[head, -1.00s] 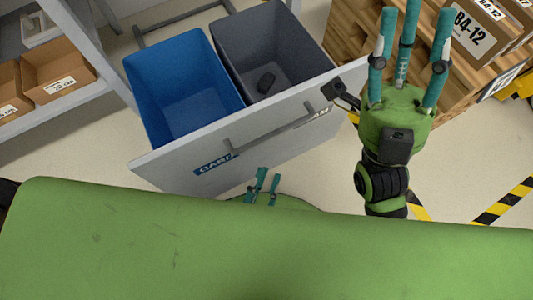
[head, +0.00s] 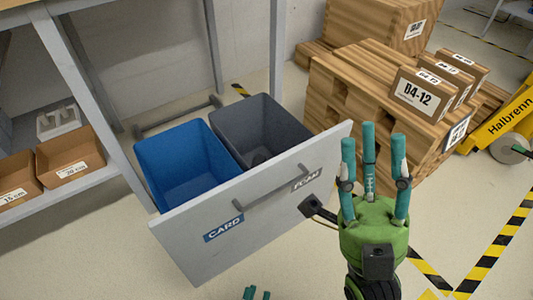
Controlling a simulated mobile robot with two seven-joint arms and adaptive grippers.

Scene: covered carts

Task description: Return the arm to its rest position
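My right gripper (head: 374,160) stands upright at the lower right, green with teal fingers. Its fingers are spread apart and nothing is between them. It is to the right of the pulled-out drawer front (head: 225,245) and apart from the boxes behind. My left gripper (head: 256,294) shows only as a few teal fingertips at the bottom edge, below the drawer front. The rest of it is out of the picture, so its opening cannot be judged.
Wooden crates and a B4-12 box (head: 420,96) stand behind right. Striped tape (head: 490,255) marks the open floor.

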